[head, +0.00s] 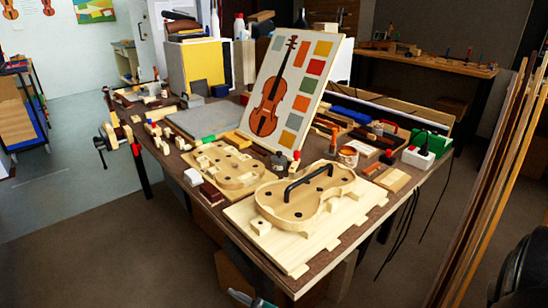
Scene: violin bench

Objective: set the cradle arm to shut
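The cradle (333,197) is a pale wooden violin-shaped form on a light board (285,252) at the front right of the bench. A black arched arm (308,181) runs lengthwise over the cradle, from its near left part to its far right part. The arm looks low over the form. I cannot tell whether its free end is fastened. Neither of my grippers is clearly seen. A dark rounded shape at the right edge seems to be part of my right arm, far from the cradle.
A second wooden violin form (226,166) lies left of the cradle. Behind stands a tilted violin chart (290,93). Tall wooden strips (490,175) stand at right.

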